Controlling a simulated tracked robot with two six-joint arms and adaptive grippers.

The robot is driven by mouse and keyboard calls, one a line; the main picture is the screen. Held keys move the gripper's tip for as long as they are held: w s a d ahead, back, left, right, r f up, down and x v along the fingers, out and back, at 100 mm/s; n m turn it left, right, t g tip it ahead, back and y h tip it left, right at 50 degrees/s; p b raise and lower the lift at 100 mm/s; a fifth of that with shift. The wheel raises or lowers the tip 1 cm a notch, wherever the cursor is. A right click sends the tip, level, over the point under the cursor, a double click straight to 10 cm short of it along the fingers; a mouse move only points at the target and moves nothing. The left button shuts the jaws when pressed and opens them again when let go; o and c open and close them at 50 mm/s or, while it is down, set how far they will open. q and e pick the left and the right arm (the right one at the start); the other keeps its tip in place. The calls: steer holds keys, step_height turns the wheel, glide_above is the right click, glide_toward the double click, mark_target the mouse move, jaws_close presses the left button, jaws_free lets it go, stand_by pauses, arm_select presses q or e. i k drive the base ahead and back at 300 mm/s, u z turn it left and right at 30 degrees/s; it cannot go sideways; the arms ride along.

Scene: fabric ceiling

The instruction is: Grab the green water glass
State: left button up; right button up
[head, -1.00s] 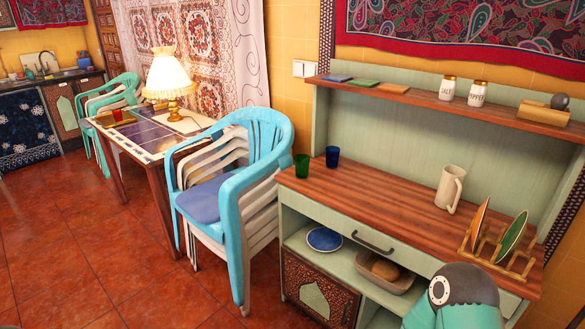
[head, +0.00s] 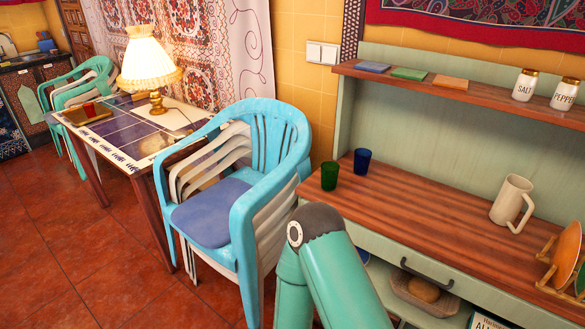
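The green water glass (head: 329,176) stands upright on the left end of the wooden cabinet top (head: 420,225), close to its left edge. A blue glass (head: 362,161) stands just behind and to the right of it, with a small gap between them. A green arm link of mine rises from the bottom middle, its dark joint below the green glass in the picture and covering part of the cabinet front. Neither gripper shows in the head view.
A beige pitcher (head: 511,201) and a wooden rack with plates (head: 570,255) stand on the right of the cabinet top. A shelf (head: 455,93) with coasters and salt and pepper jars runs above.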

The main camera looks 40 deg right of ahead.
mark_target(329, 177)
steer(key=z, duration=0.2)
steer(key=i, duration=0.95)
steer(key=z, duration=0.75)
